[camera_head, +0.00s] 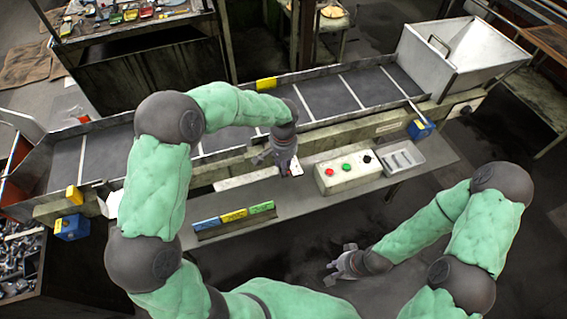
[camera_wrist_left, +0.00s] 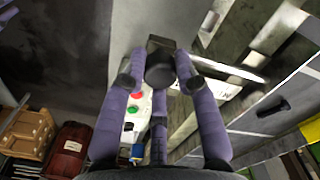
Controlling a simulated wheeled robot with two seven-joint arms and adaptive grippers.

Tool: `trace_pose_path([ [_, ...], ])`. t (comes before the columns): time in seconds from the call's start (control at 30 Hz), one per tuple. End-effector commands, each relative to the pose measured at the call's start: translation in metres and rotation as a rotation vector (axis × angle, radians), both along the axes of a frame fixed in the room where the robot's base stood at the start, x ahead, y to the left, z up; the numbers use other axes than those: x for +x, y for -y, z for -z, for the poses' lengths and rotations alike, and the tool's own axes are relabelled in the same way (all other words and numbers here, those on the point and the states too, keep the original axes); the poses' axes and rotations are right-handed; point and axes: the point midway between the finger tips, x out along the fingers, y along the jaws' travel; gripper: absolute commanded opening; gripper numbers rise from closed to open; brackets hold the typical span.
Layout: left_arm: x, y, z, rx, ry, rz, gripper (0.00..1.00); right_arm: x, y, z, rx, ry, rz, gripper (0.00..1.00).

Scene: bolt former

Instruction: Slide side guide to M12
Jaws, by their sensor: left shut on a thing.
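My left gripper (camera_head: 287,168) is over the near edge of the conveyor (camera_head: 345,92), left of the button box. In the left wrist view its purple fingers (camera_wrist_left: 160,75) are closed around a dark, round-ended knob (camera_wrist_left: 159,71). I cannot tell for sure that this knob belongs to the side guide. A pale strip with partly hidden lettering (camera_wrist_left: 222,90) lies beside it; the M12 mark cannot be read. My right gripper (camera_head: 343,265) is low at the right, away from the conveyor, with its fingers apart and empty.
The button box (camera_head: 347,172) and a metal tray (camera_head: 402,158) sit right of my left gripper. Blue boxes (camera_head: 421,130) (camera_head: 72,227) are on the conveyor front. A hopper (camera_head: 462,55) stands at its right end.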

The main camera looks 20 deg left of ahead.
Motion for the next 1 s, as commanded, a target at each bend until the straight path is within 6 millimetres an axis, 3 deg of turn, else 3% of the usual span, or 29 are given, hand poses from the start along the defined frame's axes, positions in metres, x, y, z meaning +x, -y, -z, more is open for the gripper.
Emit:
trace_pose_path([
  [0.13, 0.01, -0.006, 0.001, 0.0, 0.002, -0.003, 0.0, 0.0, 0.0, 0.001, 0.0, 0.0, 0.0, 0.24],
  [0.5, 0.063, -0.043, 0.001, 0.0, 0.003, -0.003, 0.0, 0.0, 0.0, 0.003, 0.0, 0.0, 0.0, 0.24],
  [0.87, 0.067, -0.045, 0.0, 0.0, 0.003, 0.001, 0.0, 0.0, 0.0, 0.003, 0.0, 0.0, 0.0, 0.24],
  [0.9, 0.067, -0.045, 0.0, 0.0, 0.003, 0.001, 0.36, 0.0, 0.0, 0.003, 0.0, 0.0, 0.0, 0.24],
  [0.97, 0.067, -0.045, 0.0, 0.0, 0.003, 0.001, 0.53, 0.0, 0.0, 0.003, 0.0, 0.0, 0.0, 0.24],
  [1.0, 0.067, -0.045, 0.0, 0.001, 0.002, 0.001, 0.54, 0.0, 0.0, 0.003, 0.0, 0.0, 0.0, 0.24],
])
